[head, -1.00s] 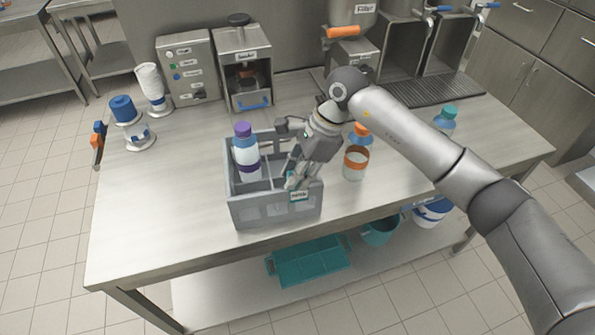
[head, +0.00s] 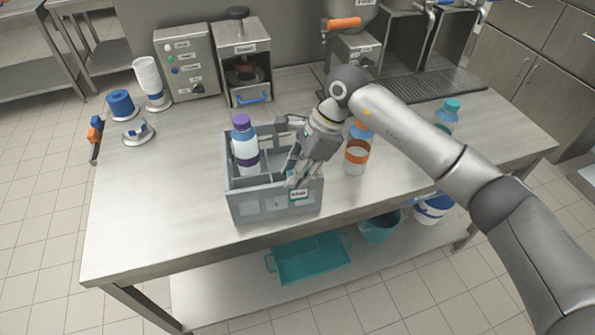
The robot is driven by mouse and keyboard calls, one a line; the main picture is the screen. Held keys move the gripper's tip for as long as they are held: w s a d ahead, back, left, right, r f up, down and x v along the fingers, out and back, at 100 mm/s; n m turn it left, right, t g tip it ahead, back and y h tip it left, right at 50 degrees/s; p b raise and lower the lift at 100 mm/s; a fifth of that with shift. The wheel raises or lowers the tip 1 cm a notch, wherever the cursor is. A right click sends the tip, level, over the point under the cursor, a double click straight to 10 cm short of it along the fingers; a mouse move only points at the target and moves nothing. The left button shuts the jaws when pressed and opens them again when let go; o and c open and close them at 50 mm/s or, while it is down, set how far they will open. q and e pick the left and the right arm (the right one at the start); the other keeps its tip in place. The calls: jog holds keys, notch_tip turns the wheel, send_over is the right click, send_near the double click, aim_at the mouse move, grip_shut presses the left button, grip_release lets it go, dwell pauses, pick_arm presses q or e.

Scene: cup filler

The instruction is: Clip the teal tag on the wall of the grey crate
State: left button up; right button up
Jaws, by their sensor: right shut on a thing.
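The grey crate (head: 262,207) stands near the front edge of the steel table. A bottle with a purple lid (head: 246,150) stands upright in its left part. The teal tag (head: 299,195), with a white label, is at the crate's front wall near the right corner. My right gripper (head: 293,179) reaches down over the crate's right part, its fingers shut on the tag at the wall's top edge. The fingers partly hide the tag's upper part, so I cannot tell how far it sits over the rim. My left gripper is out of view.
A bottle with an orange band (head: 356,156) stands close right of the crate, partly behind my gripper. A teal-lidded bottle (head: 446,116) is farther right. Machines line the back. A teal tray (head: 308,259) lies on the lower shelf.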

jog(key=shift+f, duration=0.15)
jog(key=o, duration=0.9)
jog(key=v, duration=1.2)
